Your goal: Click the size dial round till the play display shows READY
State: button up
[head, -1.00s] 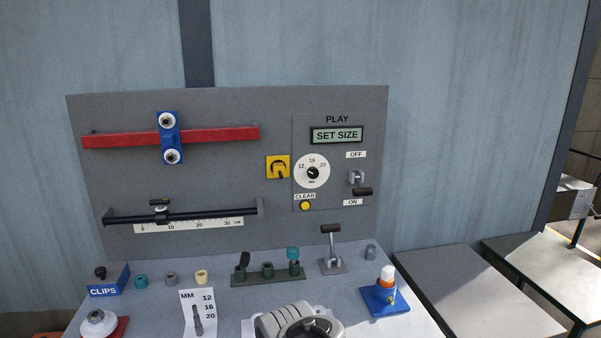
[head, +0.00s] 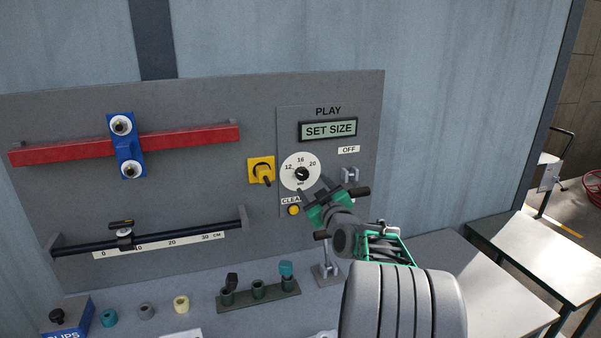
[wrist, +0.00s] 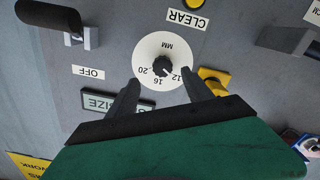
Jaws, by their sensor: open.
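The size dial (head: 301,172) is a white disc with a black knob, marked 12, 16 and 20 in the head view. It also shows in the wrist view (wrist: 163,50), upside down. The play display (head: 328,130) reads SET SIZE. My gripper (head: 318,188) is open in front of the panel, just below and right of the dial in the head view. In the wrist view, its fingers (wrist: 166,88) point at the dial, spread to either side of the knob's line. No contact with the knob shows; the remaining gap is hard to tell.
A yellow rotary switch (head: 262,171) sits left of the dial. The yellow CLEAR button (head: 293,210) is below it. An OFF/ON lever (head: 350,175) is close on the right, partly behind my gripper. A red rail (head: 70,151) is far left.

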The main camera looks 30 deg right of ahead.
aim_at(304, 176)
jog(key=x, duration=0.2)
jog(key=p+x, duration=0.1)
jog(key=x, duration=0.1)
jog(key=p+x, duration=0.1)
jog(key=x, duration=0.2)
jog(key=shift+a, duration=0.3)
grip_shut()
